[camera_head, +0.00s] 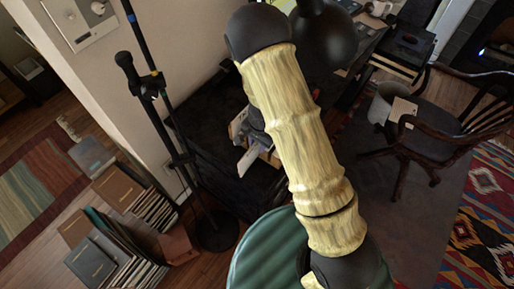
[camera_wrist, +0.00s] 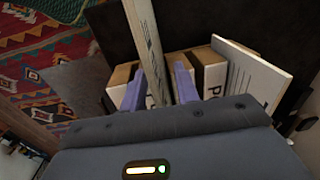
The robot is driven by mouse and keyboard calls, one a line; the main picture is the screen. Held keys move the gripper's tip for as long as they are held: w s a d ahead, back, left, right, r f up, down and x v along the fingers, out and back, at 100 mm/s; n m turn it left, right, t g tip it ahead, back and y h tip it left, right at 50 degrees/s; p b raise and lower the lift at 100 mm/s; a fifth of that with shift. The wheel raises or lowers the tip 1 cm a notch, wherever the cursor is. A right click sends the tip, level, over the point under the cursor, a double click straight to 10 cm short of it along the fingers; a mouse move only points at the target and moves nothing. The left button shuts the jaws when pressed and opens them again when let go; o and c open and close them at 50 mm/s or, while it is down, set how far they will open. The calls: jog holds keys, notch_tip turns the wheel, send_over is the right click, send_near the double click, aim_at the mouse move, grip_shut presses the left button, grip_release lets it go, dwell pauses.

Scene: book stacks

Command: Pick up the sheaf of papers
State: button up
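In the wrist view my gripper (camera_wrist: 159,78) has its two purple fingers apart. A thin, pale upright sheaf (camera_wrist: 147,45) with dark print along it stands between them, probably the sheaf of papers. The left finger is close to it, and a narrow gap shows on the right finger's side. Its lower end is hidden behind the gripper body. A white printed sheet or booklet (camera_wrist: 250,75) leans to the right, outside the fingers. In the head view my arm hides the gripper; pale papers (camera_head: 247,160) show on a dark surface left of the arm.
Brown cardboard boxes (camera_wrist: 210,72) stand just behind the fingers. In the head view a black stand (camera_head: 172,130) rises left of the arm. Stacks of books (camera_head: 100,255) lie on the floor at lower left. A wooden chair (camera_head: 440,140) stands at right, and a green round top (camera_head: 265,250) is below the arm.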

jog(key=shift+f, duration=0.25)
dwell(0.6)
grip_shut()
